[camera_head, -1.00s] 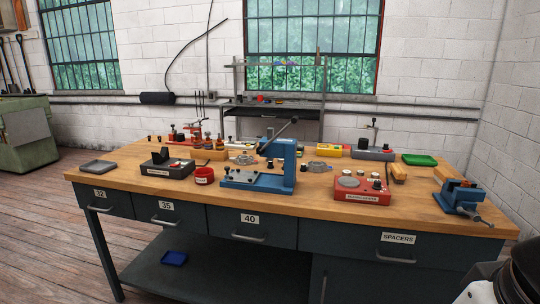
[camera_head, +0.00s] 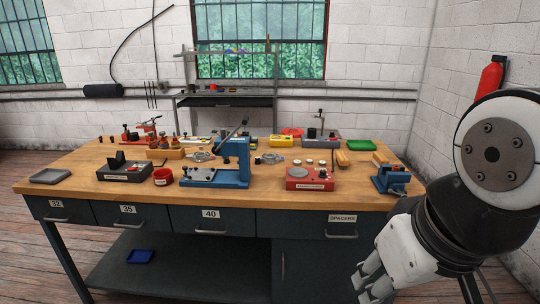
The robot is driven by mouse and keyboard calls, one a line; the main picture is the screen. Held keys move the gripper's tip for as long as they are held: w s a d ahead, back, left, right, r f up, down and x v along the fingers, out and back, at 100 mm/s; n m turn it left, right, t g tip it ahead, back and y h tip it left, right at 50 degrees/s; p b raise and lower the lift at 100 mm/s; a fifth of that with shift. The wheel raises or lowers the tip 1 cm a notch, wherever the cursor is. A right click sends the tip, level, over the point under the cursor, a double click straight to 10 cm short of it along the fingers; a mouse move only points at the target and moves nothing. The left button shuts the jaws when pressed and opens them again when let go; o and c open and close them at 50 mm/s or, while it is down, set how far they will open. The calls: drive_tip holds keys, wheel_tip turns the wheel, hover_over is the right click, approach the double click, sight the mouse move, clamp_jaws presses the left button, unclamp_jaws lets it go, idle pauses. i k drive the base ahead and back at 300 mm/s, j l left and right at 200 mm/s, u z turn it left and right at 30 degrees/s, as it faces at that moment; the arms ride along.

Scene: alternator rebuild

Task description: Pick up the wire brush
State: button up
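I cannot make out the wire brush for certain. A small tan wooden piece (camera_head: 343,160) lies on the right part of the workbench (camera_head: 250,196), left of the blue vise, and may be the brush, but it is too small to tell. Another flat wooden piece (camera_head: 381,159) lies behind the vise. My gripper (camera_head: 368,286) hangs at the lower right, in front of the bench and below its top, pointing down. It is well apart from the things on the bench. Its light fingers show, but their gap is not clear.
The blue vise (camera_head: 392,181) stands at the bench's right front edge. A red fixture (camera_head: 311,177), a blue press (camera_head: 230,165), a red cup (camera_head: 163,177) and a grey tray (camera_head: 50,176) stand along the front. A green tray (camera_head: 361,145) lies at the back right.

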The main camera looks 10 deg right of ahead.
sight(342, 160)
drive_tip(key=i+l+z, duration=0.25)
drive_tip(key=i, duration=0.65)
drive_tip(key=i+l+z, duration=0.2)
drive_tip(key=i, duration=0.75)
